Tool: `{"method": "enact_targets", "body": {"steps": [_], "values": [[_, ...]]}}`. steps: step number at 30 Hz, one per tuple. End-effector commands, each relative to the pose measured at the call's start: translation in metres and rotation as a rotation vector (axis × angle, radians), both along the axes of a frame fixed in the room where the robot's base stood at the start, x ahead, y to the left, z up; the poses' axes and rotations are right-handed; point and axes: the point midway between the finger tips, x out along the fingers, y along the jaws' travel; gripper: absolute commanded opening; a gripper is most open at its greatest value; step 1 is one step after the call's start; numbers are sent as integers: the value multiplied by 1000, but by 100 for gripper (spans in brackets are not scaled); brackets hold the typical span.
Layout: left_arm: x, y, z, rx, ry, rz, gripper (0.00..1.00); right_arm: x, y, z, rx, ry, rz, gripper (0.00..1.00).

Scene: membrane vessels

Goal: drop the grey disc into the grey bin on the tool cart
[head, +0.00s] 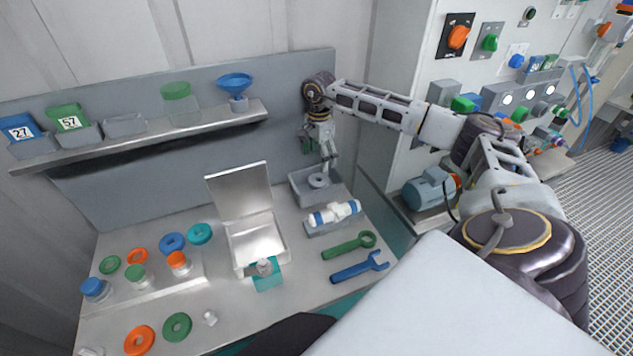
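The grey disc (318,181), a small ring with a hole, shows inside the open grey bin (300,196) at the back right of the worktop. My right gripper (327,172) points down over this bin, its fingertips at the disc's right edge. I cannot tell whether the fingers are closed on the disc or whether the disc rests on the bin floor. My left gripper is not in view.
A holder with a white-and-blue cylinder (334,213) stands just in front of the bin, with a green wrench (348,246) and a blue wrench (360,267) nearer. Left is an open-lidded metal box (236,242). A shelf (150,138) runs behind; a control panel (480,98) stands right.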

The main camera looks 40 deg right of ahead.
Motion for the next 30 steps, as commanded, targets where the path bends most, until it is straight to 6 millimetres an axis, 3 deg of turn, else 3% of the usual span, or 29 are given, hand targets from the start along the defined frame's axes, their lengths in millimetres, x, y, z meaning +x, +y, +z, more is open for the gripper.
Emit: {"method": "enact_targets", "body": {"steps": [7, 17, 30], "values": [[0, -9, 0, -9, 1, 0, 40, 0, 0, 0, 0, 0, 0, 88], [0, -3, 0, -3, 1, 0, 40, 1, 0, 9, 0, -2, 0, 88], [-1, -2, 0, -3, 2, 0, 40, 1, 0, 66, 1, -3, 0, 88]]}}
